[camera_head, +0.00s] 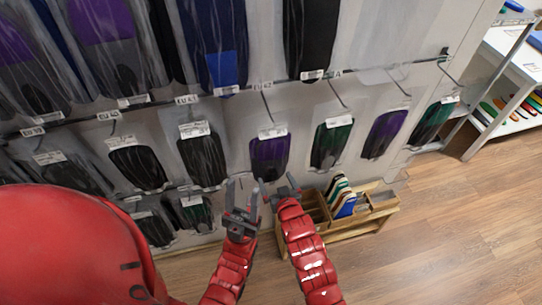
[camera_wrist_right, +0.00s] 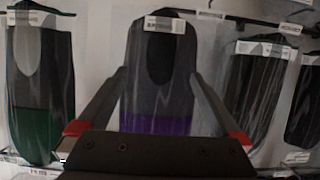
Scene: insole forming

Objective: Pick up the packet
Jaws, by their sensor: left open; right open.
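Several clear packets with insoles hang in rows on the wall rack. In the head view a packet with a dark and purple insole (camera_head: 270,158) hangs in the lower row, just above my grippers. My right gripper (camera_head: 281,190) is open and empty below it. My left gripper (camera_head: 243,186) is open and empty, close beside the right one. In the right wrist view a grey packet with a purple lower part (camera_wrist_right: 160,75) is centred between the open fingers of my right gripper (camera_wrist_right: 158,95). Contact cannot be told. Which packet is meant is not shown.
A packet with a green insole (camera_head: 331,143) hangs to the right, a black one (camera_head: 203,158) to the left. A wooden box (camera_head: 382,207) with insoles stands on the floor below. White shelves (camera_head: 510,100) stand at the far right. The wooden floor (camera_head: 455,235) at right is clear.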

